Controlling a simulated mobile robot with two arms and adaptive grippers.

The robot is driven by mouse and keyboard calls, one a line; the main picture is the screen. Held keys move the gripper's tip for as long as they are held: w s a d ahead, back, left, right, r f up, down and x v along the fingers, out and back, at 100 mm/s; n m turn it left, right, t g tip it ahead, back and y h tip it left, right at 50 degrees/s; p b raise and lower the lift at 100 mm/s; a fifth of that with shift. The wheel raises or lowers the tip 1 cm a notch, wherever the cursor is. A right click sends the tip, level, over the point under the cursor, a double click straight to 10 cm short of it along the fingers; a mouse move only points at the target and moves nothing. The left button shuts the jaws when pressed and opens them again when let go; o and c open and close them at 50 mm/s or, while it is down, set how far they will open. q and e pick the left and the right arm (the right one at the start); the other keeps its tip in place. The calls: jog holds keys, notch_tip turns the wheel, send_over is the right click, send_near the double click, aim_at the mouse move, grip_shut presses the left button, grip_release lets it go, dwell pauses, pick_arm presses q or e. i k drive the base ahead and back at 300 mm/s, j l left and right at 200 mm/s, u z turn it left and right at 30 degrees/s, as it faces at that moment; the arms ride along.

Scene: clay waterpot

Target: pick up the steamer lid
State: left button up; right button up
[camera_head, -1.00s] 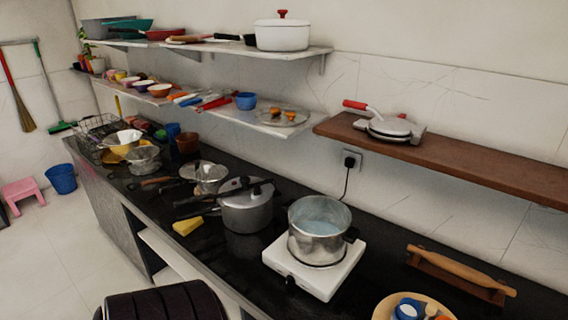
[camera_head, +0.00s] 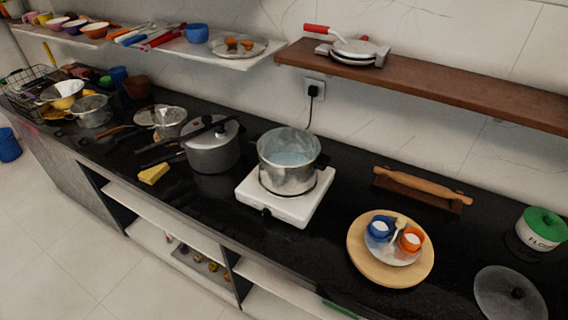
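An open metal pot (camera_head: 287,178) with bluish-white contents stands on a white stove (camera_head: 262,208) in the middle. A pressure cooker (camera_head: 214,155) with its own lid and black handles stands left of it. Neither gripper shows in the view.
A round wooden board (camera_head: 363,265) with two small cups stands left of the grey lid. A rolling pin (camera_head: 425,184) and a green-topped canister (camera_head: 541,229) lie farther back. A brown shelf (camera_head: 450,95) overhangs the counter. Open shelves (camera_head: 165,214) are below it.

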aim_at(502, 292)
jog(key=z, duration=1.9)
